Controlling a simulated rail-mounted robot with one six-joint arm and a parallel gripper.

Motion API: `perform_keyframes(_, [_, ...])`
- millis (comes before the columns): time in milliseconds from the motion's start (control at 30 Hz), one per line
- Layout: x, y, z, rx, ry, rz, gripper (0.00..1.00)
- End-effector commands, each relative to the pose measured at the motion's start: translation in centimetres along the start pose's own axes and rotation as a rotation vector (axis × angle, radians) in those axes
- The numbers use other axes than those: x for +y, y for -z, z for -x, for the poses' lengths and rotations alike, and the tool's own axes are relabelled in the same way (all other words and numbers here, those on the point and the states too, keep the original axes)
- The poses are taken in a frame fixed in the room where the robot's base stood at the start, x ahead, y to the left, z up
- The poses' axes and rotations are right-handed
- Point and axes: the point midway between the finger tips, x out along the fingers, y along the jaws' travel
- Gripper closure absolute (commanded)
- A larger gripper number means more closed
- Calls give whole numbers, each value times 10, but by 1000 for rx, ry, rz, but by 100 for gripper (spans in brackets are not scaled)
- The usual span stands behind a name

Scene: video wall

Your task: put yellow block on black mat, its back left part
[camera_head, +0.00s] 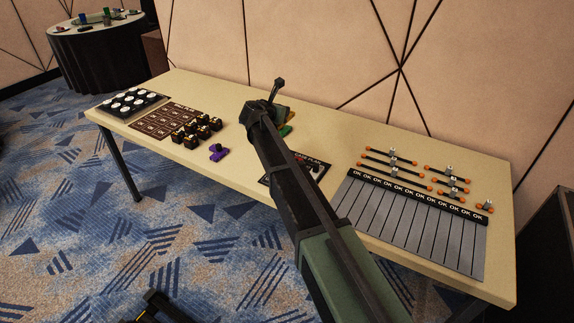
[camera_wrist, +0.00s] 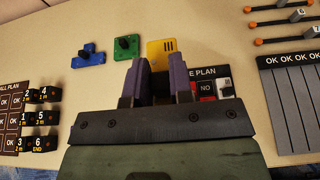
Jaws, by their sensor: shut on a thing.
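The yellow block (camera_wrist: 155,47) shows in the wrist view at the fingertips, with dark slots on its right part. My gripper (camera_wrist: 160,66) is shut on it; its dark purple fingers hide part of it. In the head view my arm covers most of the gripper (camera_head: 277,112), and the yellow block is mostly hidden. The black mat (camera_wrist: 207,72) lies right of and nearer than the yellow block, with a "NO" cell and some red. My fingers hide its left part. In the head view the mat (camera_head: 264,181) is mostly behind my arm.
A green block (camera_wrist: 126,47) and a blue block (camera_wrist: 88,58) lie left of the yellow block. A white piece with a black knob (camera_wrist: 225,86) is on the mat's right. Several black numbered blocks (camera_head: 190,135) stand at left; grey panels (camera_head: 410,222) and orange-ended rods (camera_head: 395,181) lie right.

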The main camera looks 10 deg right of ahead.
Motion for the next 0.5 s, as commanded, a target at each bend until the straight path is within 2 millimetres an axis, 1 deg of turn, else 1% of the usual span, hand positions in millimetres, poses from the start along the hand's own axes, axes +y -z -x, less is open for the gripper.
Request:
perform_keyframes(67, [1, 11, -5, 0, 0, 0, 100])
perform_keyframes(167, [1, 36, -16, 0, 0, 0, 100])
perform_keyframes(300, [1, 82, -35, 0, 0, 0, 100])
perform_keyframes(400, [1, 112, -47, 0, 0, 0, 100])
perform_keyframes(500, [1, 139, -58, 0, 0, 0, 100])
